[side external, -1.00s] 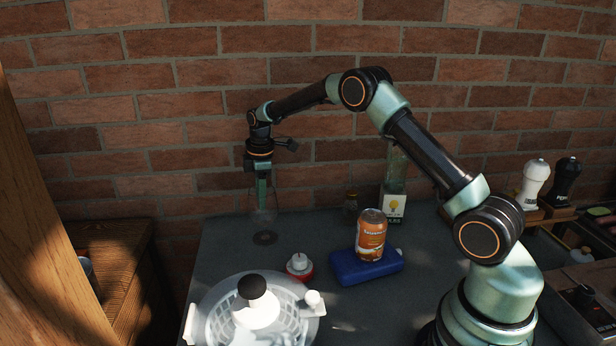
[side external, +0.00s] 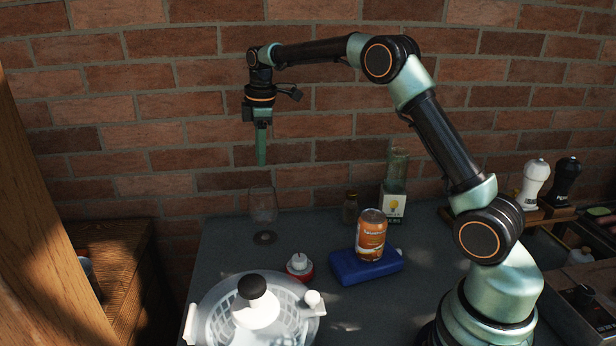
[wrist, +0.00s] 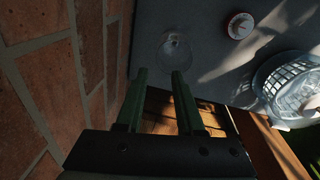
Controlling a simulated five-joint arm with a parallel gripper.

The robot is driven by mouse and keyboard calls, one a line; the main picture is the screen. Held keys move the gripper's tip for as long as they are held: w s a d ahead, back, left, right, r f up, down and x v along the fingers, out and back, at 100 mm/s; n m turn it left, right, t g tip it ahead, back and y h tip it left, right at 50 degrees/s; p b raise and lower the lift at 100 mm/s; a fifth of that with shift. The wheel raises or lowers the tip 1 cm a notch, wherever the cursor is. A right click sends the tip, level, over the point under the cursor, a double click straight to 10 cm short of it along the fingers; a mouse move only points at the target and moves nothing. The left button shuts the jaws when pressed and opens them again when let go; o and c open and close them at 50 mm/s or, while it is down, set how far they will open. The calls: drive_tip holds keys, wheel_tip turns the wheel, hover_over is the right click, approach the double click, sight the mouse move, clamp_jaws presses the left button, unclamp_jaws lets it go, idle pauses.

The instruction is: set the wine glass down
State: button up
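The clear wine glass (side external: 263,205) stands upright on the dark table (side external: 330,305) near its back left corner. It also shows in the wrist view (wrist: 174,50), beyond my fingertips. My gripper (side external: 261,163) is above the glass, pointing down, with a gap between the fingertips and the rim. In the wrist view the two green fingers of my gripper (wrist: 161,76) are apart with nothing between them.
A salad spinner (side external: 255,310) and a red-and-white timer (side external: 299,266) are in front of the glass. An orange can (side external: 371,235) stands on a blue case (side external: 365,266). A small jar (side external: 350,207) and a boxed bottle (side external: 394,204) stand along the brick wall (side external: 330,130).

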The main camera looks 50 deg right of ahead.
drive_tip(key=s+a+r+m+t, duration=0.1)
drive_tip(key=s+a+r+m, duration=0.25)
drive_tip(key=s, duration=0.25)
drive_tip(key=s+a+r+m+t, duration=0.1)
drive_tip(key=s+a+r+m, duration=0.1)
drive_tip(key=s+r, duration=0.3)
drive_tip(key=s+a+f+m+t, duration=0.1)
drive_tip(key=s+f+m, duration=0.1)
drive_tip(key=s, duration=0.5)
drive_tip(key=s+a+f+m+t, duration=0.1)
drive_tip(key=s+a+f+m, duration=0.1)
drive_tip(key=s, duration=0.5)
drive_tip(key=shift+a+f+m, duration=0.2)
drive_tip(key=shift+f+m, duration=0.35)
drive_tip(key=shift+f, duration=0.05)
